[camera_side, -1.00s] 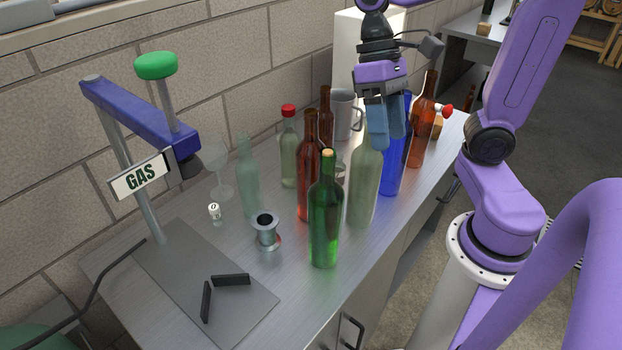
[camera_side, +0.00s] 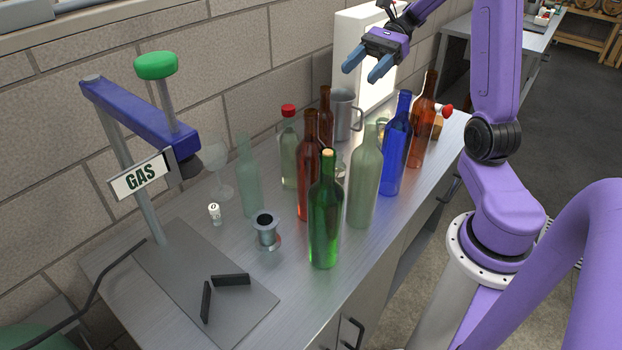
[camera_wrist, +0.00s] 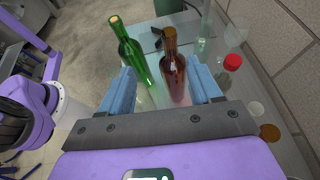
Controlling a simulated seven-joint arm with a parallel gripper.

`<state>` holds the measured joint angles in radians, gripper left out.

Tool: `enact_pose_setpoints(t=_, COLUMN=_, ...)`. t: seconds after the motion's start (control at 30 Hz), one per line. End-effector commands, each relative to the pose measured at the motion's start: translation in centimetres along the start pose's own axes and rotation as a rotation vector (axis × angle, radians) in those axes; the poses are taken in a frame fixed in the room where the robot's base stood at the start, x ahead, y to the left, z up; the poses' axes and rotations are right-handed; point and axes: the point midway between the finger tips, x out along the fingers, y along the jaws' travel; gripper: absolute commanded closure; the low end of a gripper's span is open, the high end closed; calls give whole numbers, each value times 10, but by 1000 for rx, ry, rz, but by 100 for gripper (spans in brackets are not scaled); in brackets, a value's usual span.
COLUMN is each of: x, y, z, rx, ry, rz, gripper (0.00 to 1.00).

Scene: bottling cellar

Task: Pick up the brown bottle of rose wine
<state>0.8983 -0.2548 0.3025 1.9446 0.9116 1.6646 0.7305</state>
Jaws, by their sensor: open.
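Three brown bottles stand on the metal bench: a front one (camera_side: 308,175) left of the green bottle, one behind it (camera_side: 326,112), and one at the far right (camera_side: 424,125). I cannot read which holds rose wine. My gripper (camera_side: 366,66) is open and empty, raised above the bench near the wall, its fingers pointing down-left. In the wrist view a brown bottle (camera_wrist: 174,75) with reddish content shows between the open fingers, beyond and apart from them.
A green bottle (camera_side: 323,225), a pale green bottle (camera_side: 363,185) and a blue bottle (camera_side: 396,150) stand along the front.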

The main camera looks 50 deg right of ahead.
Motion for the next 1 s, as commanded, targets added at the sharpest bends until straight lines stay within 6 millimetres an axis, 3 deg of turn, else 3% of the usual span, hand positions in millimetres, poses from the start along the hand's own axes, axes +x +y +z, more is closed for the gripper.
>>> enact_pose_setpoints(t=0.13, x=-19, y=-6, z=-9, rx=65, ry=-42, rz=-73, gripper=37)
enact_pose_setpoints(t=0.4, x=1, y=-5, z=-46, rx=61, ry=-40, rz=-65, gripper=37)
enact_pose_setpoints(t=0.57, x=8, y=-5, z=-53, rx=58, ry=-39, rz=-65, gripper=37)
enact_pose_setpoints(t=1.0, x=84, y=-9, z=-50, rx=57, ry=-38, rz=-59, gripper=37)
